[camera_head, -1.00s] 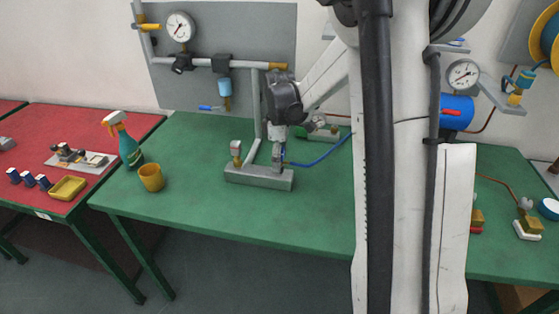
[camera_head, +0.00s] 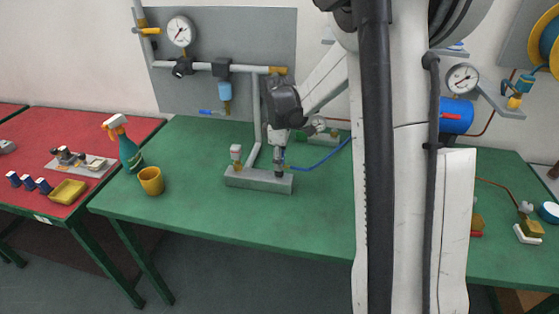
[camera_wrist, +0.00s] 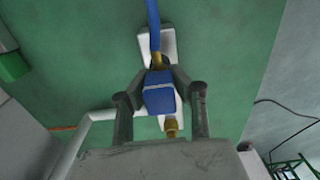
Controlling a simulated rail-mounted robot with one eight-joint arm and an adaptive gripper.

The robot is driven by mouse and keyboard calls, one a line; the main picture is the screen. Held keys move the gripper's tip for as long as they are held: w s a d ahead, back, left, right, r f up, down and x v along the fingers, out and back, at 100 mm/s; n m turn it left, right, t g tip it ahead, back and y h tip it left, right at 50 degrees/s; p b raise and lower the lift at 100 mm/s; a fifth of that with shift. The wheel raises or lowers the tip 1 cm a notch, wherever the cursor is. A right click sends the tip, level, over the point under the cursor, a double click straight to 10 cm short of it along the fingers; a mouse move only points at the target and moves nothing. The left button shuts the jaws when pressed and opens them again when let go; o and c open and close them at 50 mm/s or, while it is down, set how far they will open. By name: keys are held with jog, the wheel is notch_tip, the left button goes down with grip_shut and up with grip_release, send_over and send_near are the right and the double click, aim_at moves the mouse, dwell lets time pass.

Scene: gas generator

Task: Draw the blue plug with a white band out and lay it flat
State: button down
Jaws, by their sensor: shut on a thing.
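The blue plug (camera_wrist: 158,99) shows between the fingers in the wrist view, with a thin pale band across it. My gripper (camera_wrist: 159,80) is shut on it, one finger on each side. In the head view my gripper (camera_head: 279,165) points down at the right end of the grey metal block (camera_head: 245,179), and the plug is mostly hidden there. A blue hose (camera_head: 322,156) runs from beside the gripper up to the right; in the wrist view the hose (camera_wrist: 153,25) runs to the top edge. I cannot tell whether the plug is still seated in the block.
A yellow cup (camera_head: 151,180) and a green spray bottle (camera_head: 126,145) stand to the left on the green table (camera_head: 230,225). A pipe panel with a gauge (camera_head: 180,31) is behind. The table's front is clear.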

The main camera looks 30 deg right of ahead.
jog(key=shift+r, duration=0.2)
jog(key=shift+r, duration=0.3)
jog(key=shift+r+p, duration=1.3)
jog(key=shift+r, duration=0.75)
jog(key=shift+r+p, duration=0.6)
jog(key=shift+r, duration=0.9)
jog(key=shift+f, duration=0.15)
